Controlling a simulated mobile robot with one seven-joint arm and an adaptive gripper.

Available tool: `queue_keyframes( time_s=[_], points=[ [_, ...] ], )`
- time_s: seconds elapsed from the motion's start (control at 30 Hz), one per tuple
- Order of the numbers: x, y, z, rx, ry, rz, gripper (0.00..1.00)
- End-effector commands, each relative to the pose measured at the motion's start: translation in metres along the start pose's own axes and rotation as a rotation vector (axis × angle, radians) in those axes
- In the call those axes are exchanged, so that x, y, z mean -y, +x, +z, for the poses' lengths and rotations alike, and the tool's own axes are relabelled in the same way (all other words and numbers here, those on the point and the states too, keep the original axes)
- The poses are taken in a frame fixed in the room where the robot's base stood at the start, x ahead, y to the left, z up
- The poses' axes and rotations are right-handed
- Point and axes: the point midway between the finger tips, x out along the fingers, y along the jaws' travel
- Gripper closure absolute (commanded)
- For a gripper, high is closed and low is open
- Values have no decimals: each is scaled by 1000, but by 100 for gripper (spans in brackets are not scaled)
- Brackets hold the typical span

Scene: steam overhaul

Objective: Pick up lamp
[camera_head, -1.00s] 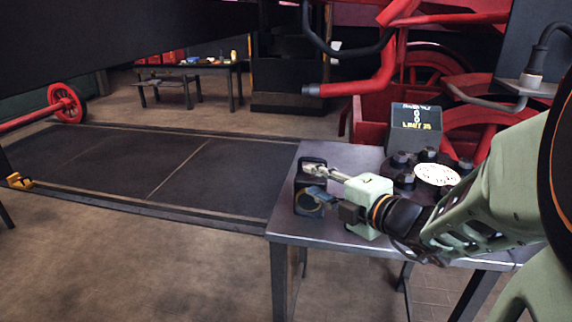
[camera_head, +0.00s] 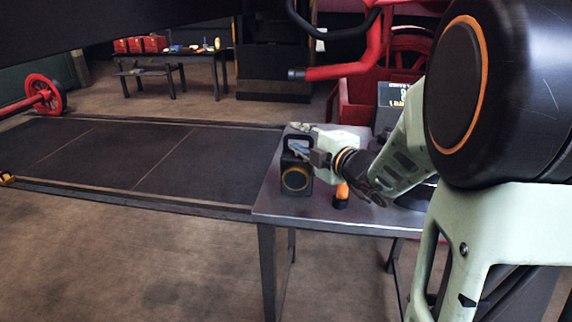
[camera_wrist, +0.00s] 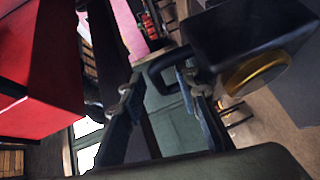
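The lamp (camera_head: 285,181) is a black box with a loop handle on top and a round lens in a yellow ring. It appears to stand upright near the left end of the metal table (camera_head: 300,213). My gripper (camera_head: 296,148) is at the lamp's handle, coming from the right. In the wrist view, the lamp (camera_wrist: 240,35) fills the upper right. My gripper (camera_wrist: 157,88) has its two fingers apart, with part of the handle (camera_wrist: 154,75) showing between them. The right finger overlaps the loop; I cannot tell whether it touches.
A small orange item (camera_head: 341,192) stands on the table right of the lamp. A far bench (camera_head: 200,55) holds small items.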

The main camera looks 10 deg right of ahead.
Motion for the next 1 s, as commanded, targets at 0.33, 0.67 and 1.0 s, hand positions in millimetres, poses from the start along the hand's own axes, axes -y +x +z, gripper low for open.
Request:
queue_keyframes(
  time_s=[0.33,0.67,1.0],
  points=[
    [-1,8,0,0,0,0,73],
    [0,7,0,0,0,0,100],
    [-3,7,0,0,-1,5,100]
  ],
)
